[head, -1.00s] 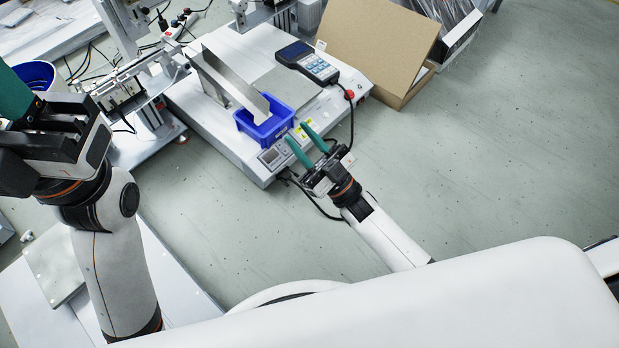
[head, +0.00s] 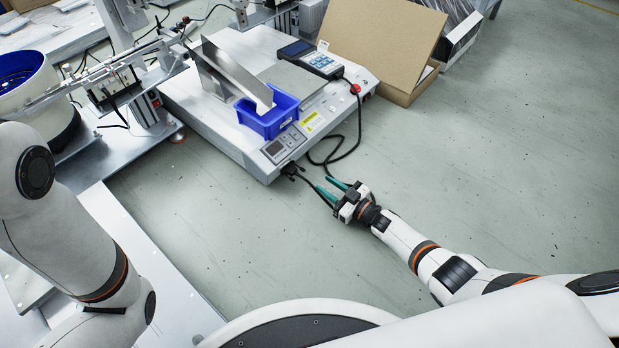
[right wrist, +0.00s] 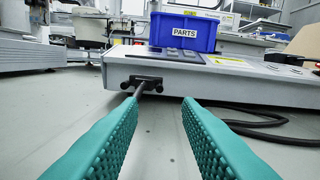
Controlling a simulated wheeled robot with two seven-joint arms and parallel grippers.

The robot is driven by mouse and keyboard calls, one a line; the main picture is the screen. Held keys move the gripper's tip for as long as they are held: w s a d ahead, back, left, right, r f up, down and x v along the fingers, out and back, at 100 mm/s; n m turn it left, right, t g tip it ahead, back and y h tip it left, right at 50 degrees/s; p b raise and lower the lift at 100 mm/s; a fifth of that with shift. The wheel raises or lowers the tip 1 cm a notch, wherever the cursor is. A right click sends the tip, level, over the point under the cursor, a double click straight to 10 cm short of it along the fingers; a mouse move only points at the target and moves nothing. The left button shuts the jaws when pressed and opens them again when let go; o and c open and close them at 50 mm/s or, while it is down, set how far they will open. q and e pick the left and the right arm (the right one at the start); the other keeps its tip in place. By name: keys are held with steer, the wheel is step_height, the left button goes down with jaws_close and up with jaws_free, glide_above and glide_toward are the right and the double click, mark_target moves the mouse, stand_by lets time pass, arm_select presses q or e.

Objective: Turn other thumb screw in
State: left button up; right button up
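A black cable connector (right wrist: 143,81) sits on the front side of the white machine (right wrist: 225,83). A dark thumb screw (right wrist: 125,85) shows at its left end and another thumb screw (right wrist: 159,88) at its right end. How far each is turned in cannot be told. In the head view the connector (head: 291,170) is small at the machine's near corner. My right gripper (head: 322,183), with green ribbed fingers, is open and empty. It points at the connector and is apart from it; its fingers (right wrist: 161,103) frame the right screw's side. My left gripper is out of view.
A black cable (right wrist: 255,118) leaves the connector and curves over the floor right of the fingers. A blue parts bin (head: 268,115) and a handheld controller (head: 311,58) sit on the machine. A cardboard box (head: 385,45) stands behind. Floor to the right is clear.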

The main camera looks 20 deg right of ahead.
mark_target(303, 170)
steer(key=b+x, duration=0.1)
steer(key=x, duration=0.2)
steer(key=b+x, duration=0.2)
steer(key=x, duration=0.1)
steer(key=shift+f, duration=0.2)
steer(key=shift+w+a+r, duration=0.15)
steer(key=shift+w+a, duration=0.25)
steer(key=shift+w, duration=0.15)
jaws_close()
